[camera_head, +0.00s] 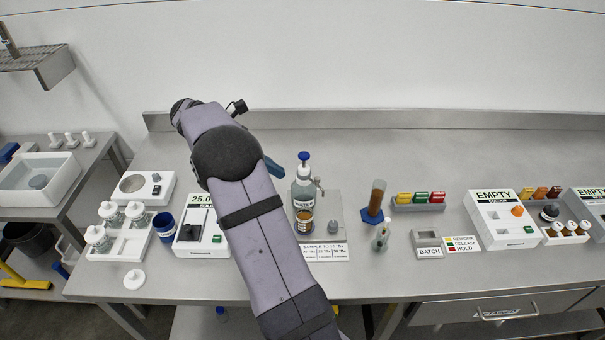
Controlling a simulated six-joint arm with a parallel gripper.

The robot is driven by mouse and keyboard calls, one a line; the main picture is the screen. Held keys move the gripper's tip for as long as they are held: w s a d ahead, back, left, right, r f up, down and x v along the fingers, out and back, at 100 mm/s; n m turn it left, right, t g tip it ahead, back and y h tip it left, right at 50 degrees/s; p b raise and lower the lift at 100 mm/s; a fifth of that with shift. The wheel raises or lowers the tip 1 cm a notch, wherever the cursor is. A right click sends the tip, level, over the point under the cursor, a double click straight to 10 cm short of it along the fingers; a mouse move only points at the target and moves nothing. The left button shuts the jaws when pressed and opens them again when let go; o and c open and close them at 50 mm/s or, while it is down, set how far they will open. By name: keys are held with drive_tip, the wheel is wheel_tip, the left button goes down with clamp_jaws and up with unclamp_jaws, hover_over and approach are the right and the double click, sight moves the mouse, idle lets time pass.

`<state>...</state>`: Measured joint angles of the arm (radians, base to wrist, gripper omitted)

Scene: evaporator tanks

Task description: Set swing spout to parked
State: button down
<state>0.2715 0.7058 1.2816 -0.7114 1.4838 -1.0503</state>
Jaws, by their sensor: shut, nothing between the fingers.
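A clear dispenser bottle (302,192) with a blue top knob stands upright on a grey plate near the middle of the bench. A small grey spout (318,184) sticks out from its neck toward the right. A brown-filled vessel (304,221) with a white label stands in front of the bottle. My gripper (274,168) shows only as blue finger parts past my arm's edge, just left of the bottle's top. It is shut and empty, and appears apart from the bottle. The rest of it is hidden behind my arm.
My arm covers part of the 25.0 display unit (201,237). A blue cup (165,226) and a white rack of jars (122,240) stand left. An amber cylinder (376,200) and a small vial (381,238) stand right of the bottle. The bench behind is clear.

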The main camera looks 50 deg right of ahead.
sight(315, 184)
drive_tip(key=shift+s+d+f+p, duration=0.5)
drive_tip(key=shift+s+d+f, duration=0.2)
drive_tip(key=shift+d, duration=0.35)
drive_tip(key=shift+s+d+f+p, duration=0.6)
drive_tip(key=shift+s+d, duration=0.1)
drive_tip(key=shift+d, duration=0.3)
drive_tip(key=shift+s+d+f+p, duration=0.45)
drive_tip(key=shift+s+d+f, duration=0.25)
drive_tip(key=shift+d, duration=0.35)
